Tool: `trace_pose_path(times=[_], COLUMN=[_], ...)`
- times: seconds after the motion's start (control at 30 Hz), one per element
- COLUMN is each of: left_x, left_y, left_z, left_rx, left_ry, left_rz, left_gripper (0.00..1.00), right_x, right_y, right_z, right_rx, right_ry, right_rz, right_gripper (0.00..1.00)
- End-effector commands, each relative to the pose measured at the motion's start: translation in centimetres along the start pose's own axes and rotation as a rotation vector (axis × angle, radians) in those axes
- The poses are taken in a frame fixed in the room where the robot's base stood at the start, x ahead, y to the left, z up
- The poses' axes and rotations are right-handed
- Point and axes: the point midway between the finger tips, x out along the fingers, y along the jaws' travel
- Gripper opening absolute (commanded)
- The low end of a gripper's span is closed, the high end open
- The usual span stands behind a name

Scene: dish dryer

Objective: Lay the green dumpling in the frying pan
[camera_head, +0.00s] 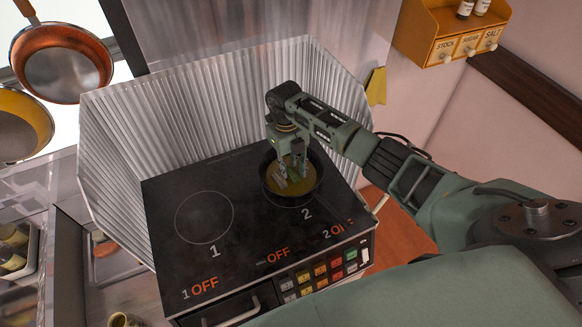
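The dark frying pan (316,193) sits on burner 2 at the right of the black cooktop, with a yellowish-brown inside. My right gripper (293,175) reaches in from the right and points down into the pan, its fingertips low over the pan's inside. A small patch of green shows around the fingertips. I cannot tell whether it is the green dumpling or part of the fingers, nor whether the fingers are shut on anything. No dumpling is clearly visible elsewhere. My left gripper is not in view.
The cooktop (175,255) has an empty burner 1 at left and coloured buttons in front. A corrugated metal splash guard (205,100) surrounds its back and sides. Two pans, one copper-coloured (62,68) and one yellow (20,125), hang at left. An orange spice shelf (428,42) is at upper right.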

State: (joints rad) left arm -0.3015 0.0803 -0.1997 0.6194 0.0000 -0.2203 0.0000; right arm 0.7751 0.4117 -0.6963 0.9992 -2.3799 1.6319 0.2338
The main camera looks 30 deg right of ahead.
Motion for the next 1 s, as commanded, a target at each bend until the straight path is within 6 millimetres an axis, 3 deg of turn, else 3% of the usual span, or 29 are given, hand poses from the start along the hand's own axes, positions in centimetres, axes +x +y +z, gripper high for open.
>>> trace_pose_path(times=[0.5, 0.7, 1.0], left_x=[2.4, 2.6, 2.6], left_y=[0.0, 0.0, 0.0], left_z=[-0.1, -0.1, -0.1], left_rx=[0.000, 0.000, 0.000], left_ry=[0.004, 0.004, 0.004], left_rz=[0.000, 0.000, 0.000], left_gripper=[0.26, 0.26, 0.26], right_x=[-9.9, -11.3, -11.5], right_y=[-0.1, -0.1, -0.1], right_z=[0.1, 0.0, 0.0], right_rx=[0.000, 0.001, 0.001], right_ry=[-0.004, 0.000, -0.001], right_rz=[-0.002, -0.002, -0.001], right_gripper=[0.28, 0.28, 0.28])
